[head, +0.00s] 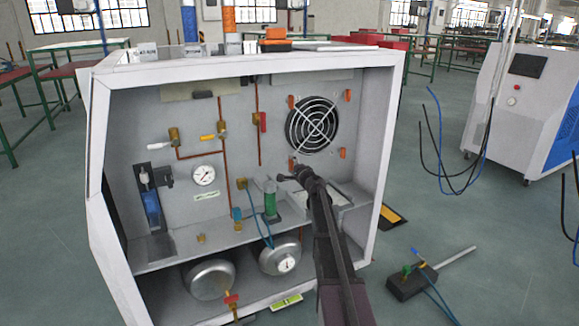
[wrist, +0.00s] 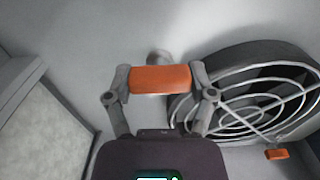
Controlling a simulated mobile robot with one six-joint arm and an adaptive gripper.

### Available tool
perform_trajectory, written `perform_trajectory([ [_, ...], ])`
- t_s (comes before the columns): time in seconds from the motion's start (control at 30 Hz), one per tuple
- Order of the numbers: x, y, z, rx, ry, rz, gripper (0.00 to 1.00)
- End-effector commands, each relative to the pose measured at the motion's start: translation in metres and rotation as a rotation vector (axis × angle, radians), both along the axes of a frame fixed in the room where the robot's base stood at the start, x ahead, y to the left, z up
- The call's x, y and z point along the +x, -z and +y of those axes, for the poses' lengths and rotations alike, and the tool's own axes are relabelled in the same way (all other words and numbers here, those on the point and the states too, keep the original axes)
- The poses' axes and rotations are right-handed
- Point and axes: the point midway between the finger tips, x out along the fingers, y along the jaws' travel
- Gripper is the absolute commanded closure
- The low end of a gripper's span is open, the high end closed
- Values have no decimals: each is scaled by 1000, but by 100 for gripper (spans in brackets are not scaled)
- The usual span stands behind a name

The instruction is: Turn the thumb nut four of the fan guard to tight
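The fan guard (head: 312,125) is a round grille of pale rings over a dark fan on the cabinet's back panel. It also shows at the right in the wrist view (wrist: 250,100). Orange thumb nuts sit around it at upper left (head: 291,102), upper right (head: 348,95) and lower right (head: 342,153). My gripper (wrist: 160,78) has its fingertips against both ends of an orange thumb nut (wrist: 160,79) on a short grey post. In the head view my gripper (head: 297,171) is at the guard's lower-left nut (head: 291,163). No number shows on the nuts.
The open cabinet's white frame (head: 384,150) surrounds the work space. A gauge (head: 204,176), copper pipes, valves and a green cylinder (head: 271,198) are left of my arm. Another orange nut (wrist: 277,154) shows at lower right in the wrist view. Metal tanks (head: 210,278) sit below.

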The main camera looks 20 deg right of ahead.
Motion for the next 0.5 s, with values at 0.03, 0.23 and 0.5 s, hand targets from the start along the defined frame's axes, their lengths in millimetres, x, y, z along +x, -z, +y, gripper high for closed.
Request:
perform_trajectory([
  [0.03,2,0,0,4,-1,-1,17],
  [0.23,1,0,0,2,0,-1,0],
  [0.5,0,0,0,1,0,0,0],
])
